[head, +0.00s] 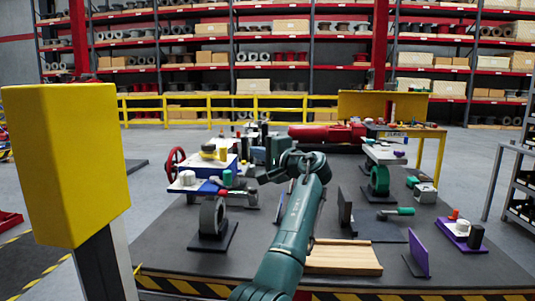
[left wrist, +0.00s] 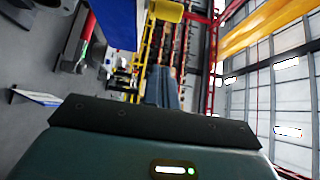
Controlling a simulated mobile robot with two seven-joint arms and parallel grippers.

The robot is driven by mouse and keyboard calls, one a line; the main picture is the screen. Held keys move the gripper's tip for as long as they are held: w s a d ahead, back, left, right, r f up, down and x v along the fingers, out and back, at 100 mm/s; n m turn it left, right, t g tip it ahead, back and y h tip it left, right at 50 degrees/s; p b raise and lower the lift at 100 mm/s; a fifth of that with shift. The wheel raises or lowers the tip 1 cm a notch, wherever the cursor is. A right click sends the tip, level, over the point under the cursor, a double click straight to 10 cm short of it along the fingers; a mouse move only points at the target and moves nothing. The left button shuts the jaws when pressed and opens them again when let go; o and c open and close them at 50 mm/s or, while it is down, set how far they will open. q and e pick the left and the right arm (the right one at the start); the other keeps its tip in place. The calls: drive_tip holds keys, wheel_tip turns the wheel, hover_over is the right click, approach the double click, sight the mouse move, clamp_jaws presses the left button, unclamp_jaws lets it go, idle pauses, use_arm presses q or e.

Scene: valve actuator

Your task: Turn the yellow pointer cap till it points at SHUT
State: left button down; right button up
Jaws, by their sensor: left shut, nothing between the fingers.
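Which way the cap points and any SHUT mark are too small to read. My left gripper (head: 264,179) is right of the cap and nearer me, apart from it. My right gripper is in neither view.
A red handwheel (head: 175,165) stands left of the block. A grey ring on a stand (head: 212,217) and a small blue-based fixture (head: 193,184) are in front. A large yellow-topped post (head: 65,160) fills the left foreground. A wooden slatted tray (head: 343,257) lies at the front.

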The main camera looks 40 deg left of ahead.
use_arm(q)
drive_tip(key=shift+s+a+p, duration=0.2)
drive_tip(key=shift+s+a, duration=0.25)
drive_tip(key=shift+a, duration=0.3)
drive_tip(key=shift+s+a+p, duration=0.15)
drive_tip(key=shift+s+a, duration=0.35)
drive_tip(key=shift+a, duration=0.3)
drive_tip(key=shift+s+a+p, duration=0.2)
drive_tip(key=shift+s+a, duration=0.25)
drive_tip(key=shift+a, duration=0.3)
